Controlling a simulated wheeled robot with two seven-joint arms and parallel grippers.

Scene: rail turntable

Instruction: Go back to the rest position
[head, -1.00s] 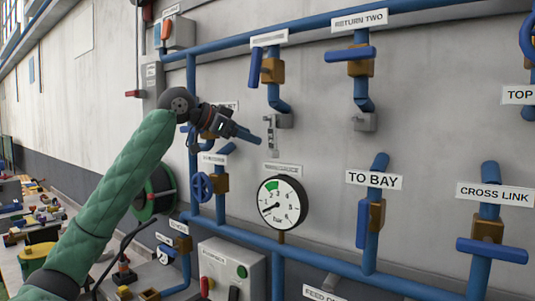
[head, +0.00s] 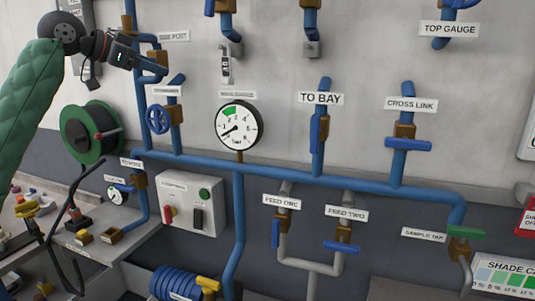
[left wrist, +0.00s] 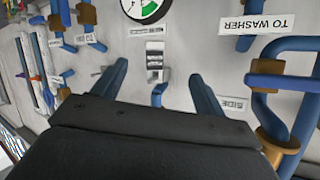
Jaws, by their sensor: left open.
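My left gripper (head: 152,67) is at the upper left of the head view, on a green-sleeved arm. It is in front of the wall pipes near the side port label (head: 174,36). In the left wrist view its two blue fingers are spread apart (left wrist: 157,80), with nothing held between them. The wall, a small hanging tag (left wrist: 155,62) and a blue lever (left wrist: 158,95) show beyond the gap. I cannot tell whether a finger touches the pipework. My right gripper is in no view.
Blue pipes with valves cover the wall around a round gauge (head: 239,125). A green hose reel (head: 90,132) is below my left arm. A control box (head: 190,203) and a bench with small parts (head: 85,237) stand lower. Feed valves (head: 342,235) are at lower right.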

